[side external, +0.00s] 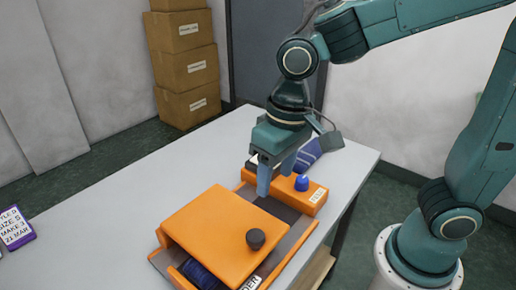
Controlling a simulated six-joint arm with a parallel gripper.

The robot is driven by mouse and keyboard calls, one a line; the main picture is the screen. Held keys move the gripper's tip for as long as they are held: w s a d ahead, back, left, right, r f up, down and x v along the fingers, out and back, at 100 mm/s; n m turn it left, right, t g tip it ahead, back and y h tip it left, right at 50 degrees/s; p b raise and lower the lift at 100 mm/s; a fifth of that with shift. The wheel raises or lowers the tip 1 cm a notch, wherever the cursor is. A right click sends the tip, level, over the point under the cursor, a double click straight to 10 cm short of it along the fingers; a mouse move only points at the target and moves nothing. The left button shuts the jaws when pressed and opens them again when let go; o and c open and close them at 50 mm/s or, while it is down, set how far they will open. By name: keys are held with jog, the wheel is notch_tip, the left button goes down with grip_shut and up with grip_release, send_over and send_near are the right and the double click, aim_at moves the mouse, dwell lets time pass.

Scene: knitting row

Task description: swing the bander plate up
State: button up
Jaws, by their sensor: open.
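The bander plate (212,222) is a flat orange panel that appears to lie down over the machine's base. A dark round knob (255,239) stands near its right edge. Dark blue rolled material (200,276) shows beneath its front edge. My gripper (272,182) points down with its jaws apart, just behind the far corner of the plate. It seems empty and above the surface; whether it touches anything is hard to tell. The plate's hinge cannot be made out.
An orange box (313,196) with a blue button (301,183) sits right of my gripper. A striped blue item (308,154) lies behind it. A purple sign (15,228) stands at the far left. Cardboard boxes (186,70) are stacked behind.

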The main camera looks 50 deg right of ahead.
jog(key=g, duration=0.1)
send_over(255, 235)
notch_tip(255, 235, down, 4)
jog(key=shift+r+h, duration=0.25)
jog(key=shift+h, duration=0.05)
jog(key=shift+f, duration=5)
jog(key=shift+c, duration=0.4)
jog(key=c, duration=0.7)
jog(key=shift+r, duration=0.15)
